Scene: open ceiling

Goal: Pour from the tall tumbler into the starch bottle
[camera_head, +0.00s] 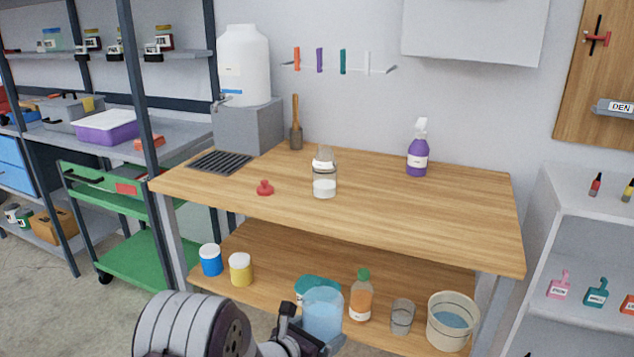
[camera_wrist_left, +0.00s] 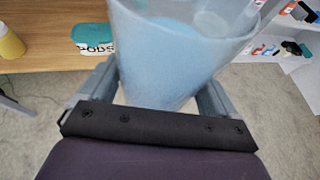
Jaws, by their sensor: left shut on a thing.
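My left gripper (camera_head: 312,343) comes in at the bottom of the head view and is shut on the tall tumbler (camera_head: 322,313), a clear vessel with pale blue contents. In the left wrist view the tumbler (camera_wrist_left: 170,50) stands between the two fingers, its rim cut off by the top edge. The head view shows it in front of the lower shelf, below the tabletop. A clear jar-like bottle (camera_head: 324,187) with white contents, apparently the starch bottle, stands upright on the wooden tabletop (camera_head: 420,215); its label is not readable. My right gripper is not in view.
A red stopper-like piece (camera_head: 265,188) lies left of the bottle. A purple spray bottle (camera_head: 418,157) stands at the back right. The lower shelf holds a teal box (camera_wrist_left: 93,35), an orange bottle (camera_head: 361,297), a glass (camera_head: 402,316) and a bucket (camera_head: 448,338). The tabletop's front right is clear.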

